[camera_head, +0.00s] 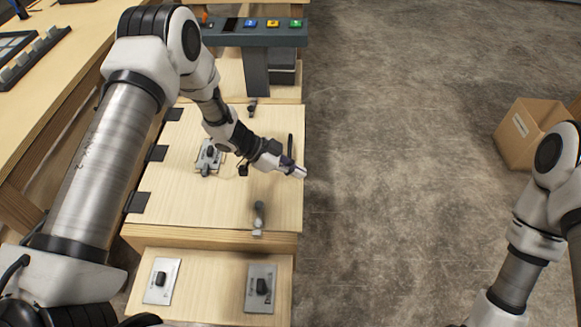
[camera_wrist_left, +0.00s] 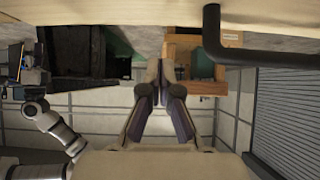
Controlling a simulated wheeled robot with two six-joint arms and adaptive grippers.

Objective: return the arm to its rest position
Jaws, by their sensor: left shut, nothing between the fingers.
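My left gripper (camera_head: 297,171) is over the right part of the wooden console lid (camera_head: 165,205), close to its right edge. Its fingers are together with nothing between them. The left wrist view shows the two dark fingers (camera_wrist_left: 160,88) near each other. A dark bar handle (camera_head: 290,146) stands by the lid's right edge, just beyond the gripper; a dark bent bar (camera_wrist_left: 270,55) shows large at the upper right of the left wrist view. My right arm shows at the right edge of the head view, but its gripper is outside the picture.
A raised panel with coloured buttons (camera_head: 272,24) stands at the back. A lever (camera_head: 258,218) sits at the lid's front right. Two switch plates, a light one (camera_head: 162,281) and a grey one (camera_head: 260,289), lie in front. A cardboard box (camera_head: 518,135) stands right. The floor between is clear.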

